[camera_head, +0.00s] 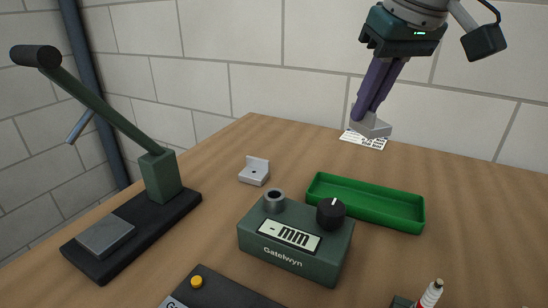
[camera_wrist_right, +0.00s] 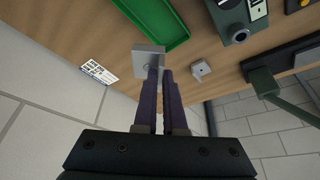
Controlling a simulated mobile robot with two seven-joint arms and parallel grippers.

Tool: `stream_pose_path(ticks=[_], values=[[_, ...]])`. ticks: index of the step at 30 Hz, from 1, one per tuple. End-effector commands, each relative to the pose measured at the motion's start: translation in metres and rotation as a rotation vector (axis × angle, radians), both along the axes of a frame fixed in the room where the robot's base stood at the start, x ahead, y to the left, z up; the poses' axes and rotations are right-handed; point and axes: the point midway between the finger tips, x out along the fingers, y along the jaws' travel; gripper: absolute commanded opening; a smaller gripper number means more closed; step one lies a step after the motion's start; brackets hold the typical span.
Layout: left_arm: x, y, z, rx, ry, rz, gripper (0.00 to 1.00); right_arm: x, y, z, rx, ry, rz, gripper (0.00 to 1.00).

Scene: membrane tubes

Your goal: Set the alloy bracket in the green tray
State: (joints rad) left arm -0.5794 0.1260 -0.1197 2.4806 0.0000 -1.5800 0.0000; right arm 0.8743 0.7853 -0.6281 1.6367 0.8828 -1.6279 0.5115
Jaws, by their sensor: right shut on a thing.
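My right gripper (camera_head: 367,114) is shut on the grey alloy bracket (camera_head: 371,126) and holds it above the back of the table, behind the green tray. In the right wrist view the bracket (camera_wrist_right: 148,56) is at the fingertips (camera_wrist_right: 160,70), its plate partly covered by the fingers. The green tray (camera_head: 365,203) lies on the table, shallow and empty. It also shows at the top of the right wrist view (camera_wrist_right: 165,15). My left gripper is not in view.
A similar pale bracket (camera_head: 254,172) stands on the table left of the tray. A green Gatelwyn box (camera_head: 290,258) with a black knob is in front of the tray. A lever press (camera_head: 160,180) stands at left. A printed card (camera_head: 364,139) lies behind the tray.

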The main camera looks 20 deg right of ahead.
Motion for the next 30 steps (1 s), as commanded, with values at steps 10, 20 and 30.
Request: stream_pose_path(ticks=[10,20,30], values=[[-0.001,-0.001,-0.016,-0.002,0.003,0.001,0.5,0.0,0.0,-0.084,0.0,0.0,0.0,0.0],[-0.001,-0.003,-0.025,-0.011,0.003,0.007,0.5,-0.001,0.0,-0.126,0.0,0.001,0.0,0.0],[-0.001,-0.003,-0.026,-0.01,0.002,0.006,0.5,0.0,0.0,-0.133,0.0,-0.003,0.001,0.0]])
